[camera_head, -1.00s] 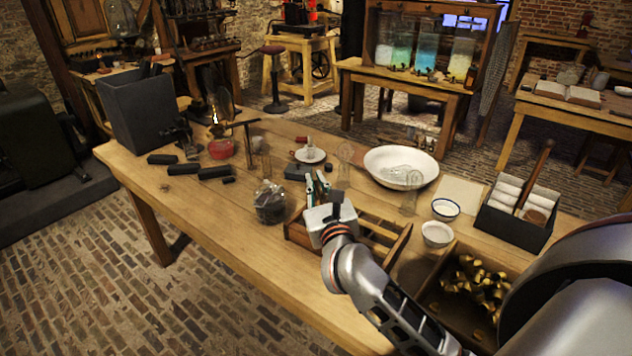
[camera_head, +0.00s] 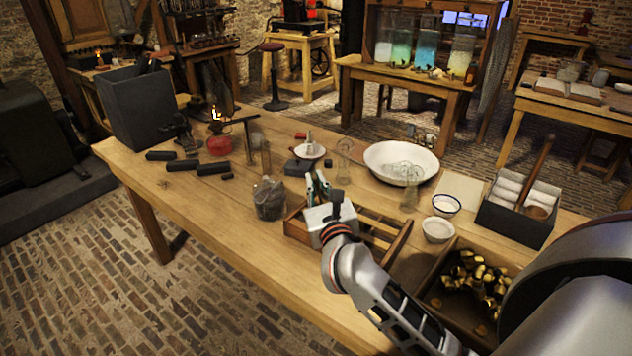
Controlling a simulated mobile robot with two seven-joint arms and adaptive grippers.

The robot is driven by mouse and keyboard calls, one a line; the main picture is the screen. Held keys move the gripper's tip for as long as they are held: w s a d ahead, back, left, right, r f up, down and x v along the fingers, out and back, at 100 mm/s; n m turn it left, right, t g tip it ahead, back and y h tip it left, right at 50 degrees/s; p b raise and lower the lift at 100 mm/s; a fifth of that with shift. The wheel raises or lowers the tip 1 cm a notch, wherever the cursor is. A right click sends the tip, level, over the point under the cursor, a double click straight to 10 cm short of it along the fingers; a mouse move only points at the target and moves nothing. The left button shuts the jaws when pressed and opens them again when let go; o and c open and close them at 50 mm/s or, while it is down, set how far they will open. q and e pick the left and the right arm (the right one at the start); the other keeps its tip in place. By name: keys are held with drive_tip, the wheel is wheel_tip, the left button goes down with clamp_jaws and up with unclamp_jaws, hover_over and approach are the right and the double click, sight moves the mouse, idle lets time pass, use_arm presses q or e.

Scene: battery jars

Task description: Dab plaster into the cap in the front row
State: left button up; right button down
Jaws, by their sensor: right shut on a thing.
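My right gripper (camera_head: 318,185) reaches in from the lower right over the front middle of the table. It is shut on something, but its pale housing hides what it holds. Under it is a wooden rack (camera_head: 392,246) with slats, its left part covered by my gripper. I cannot make out a cap in the rack's front row. Brass-coloured caps (camera_head: 468,280) lie loose in a wooden box at the right. My left gripper is not in view.
A glass jar (camera_head: 269,199) stands left of my gripper. Clear glass pieces (camera_head: 410,199) and a wide white basin (camera_head: 380,155) are behind the rack. A dark tray of white rolls (camera_head: 513,228) is at right. The table's front left (camera_head: 215,225) is clear.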

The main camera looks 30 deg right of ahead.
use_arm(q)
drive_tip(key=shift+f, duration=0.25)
use_arm(e)
drive_tip(key=shift+f, duration=0.35)
idle(0.3)
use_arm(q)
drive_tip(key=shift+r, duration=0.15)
use_arm(e)
drive_tip(key=shift+r, duration=0.1)
idle(0.6)
drive_tip(key=shift+r+p, duration=1.4)
drive_tip(key=shift+r, duration=0.25)
drive_tip(key=shift+r+p, duration=1.1)
drive_tip(key=shift+r, duration=0.2)
drive_tip(key=shift+r+p, duration=0.45)
drive_tip(key=shift+p, duration=0.05)
drive_tip(key=shift+r+p, duration=0.3)
drive_tip(key=shift+r, duration=0.1)
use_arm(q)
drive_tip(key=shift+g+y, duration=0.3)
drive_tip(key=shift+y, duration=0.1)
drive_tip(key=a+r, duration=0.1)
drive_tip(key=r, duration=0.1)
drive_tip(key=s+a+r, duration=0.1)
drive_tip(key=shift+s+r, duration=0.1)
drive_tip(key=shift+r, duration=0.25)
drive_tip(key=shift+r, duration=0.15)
